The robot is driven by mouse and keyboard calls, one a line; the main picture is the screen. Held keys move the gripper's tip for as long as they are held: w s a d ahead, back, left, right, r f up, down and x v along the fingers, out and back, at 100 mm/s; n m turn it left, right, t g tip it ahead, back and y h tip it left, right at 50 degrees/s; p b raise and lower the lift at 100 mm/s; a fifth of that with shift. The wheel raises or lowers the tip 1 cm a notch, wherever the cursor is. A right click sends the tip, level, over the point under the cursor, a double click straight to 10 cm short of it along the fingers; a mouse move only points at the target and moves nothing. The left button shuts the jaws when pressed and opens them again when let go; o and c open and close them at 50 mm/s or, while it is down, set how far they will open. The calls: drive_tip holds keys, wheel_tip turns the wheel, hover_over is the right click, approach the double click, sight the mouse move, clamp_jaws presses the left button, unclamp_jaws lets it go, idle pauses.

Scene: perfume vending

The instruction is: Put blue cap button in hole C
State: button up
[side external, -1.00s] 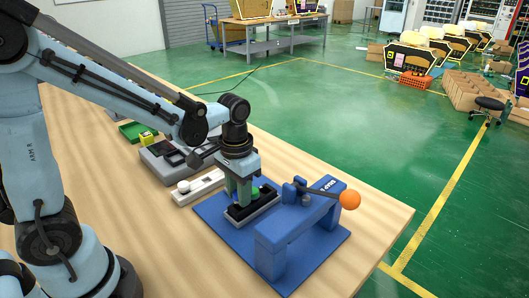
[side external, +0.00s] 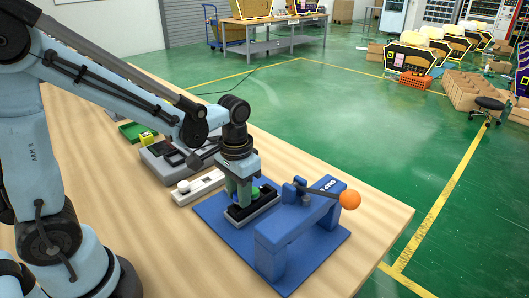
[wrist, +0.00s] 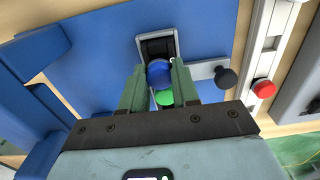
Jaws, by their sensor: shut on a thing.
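The blue cap button (wrist: 159,73) is between my gripper's fingertips in the wrist view. My gripper (wrist: 160,72) is shut on it. A green cap button (wrist: 164,97) sits just behind it, nearer the palm, between the fingers. The holder is a narrow block with a black top and light rim (wrist: 157,45), and an empty dark part of it shows ahead of the blue button. In the side view my gripper (side external: 242,203) is low over this holder (side external: 265,205). I cannot read hole labels or tell whether the blue button is seated.
The blue press stand (side external: 275,242), with a lever and orange ball (side external: 350,200), is close to the holder's right. A white rail (side external: 208,186) with a white knob is to the left. The wrist view shows a red button (wrist: 263,88) on the rail and a black knob (wrist: 226,77).

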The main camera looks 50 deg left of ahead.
drive_tip(key=shift+f, duration=0.6)
idle(0.4)
drive_tip(key=o, duration=1.5)
drive_tip(key=shift+r, duration=3.5)
drive_tip(key=s+t, duration=0.1)
drive_tip(key=t, duration=0.1)
drive_tip(key=s+r+t, duration=0.1)
drive_tip(key=t, duration=0.1)
drive_tip(key=s+a+r+t, duration=0.1)
drive_tip(key=s+t, duration=0.1)
drive_tip(key=t, duration=0.1)
drive_tip(key=shift+r, duration=0.25)
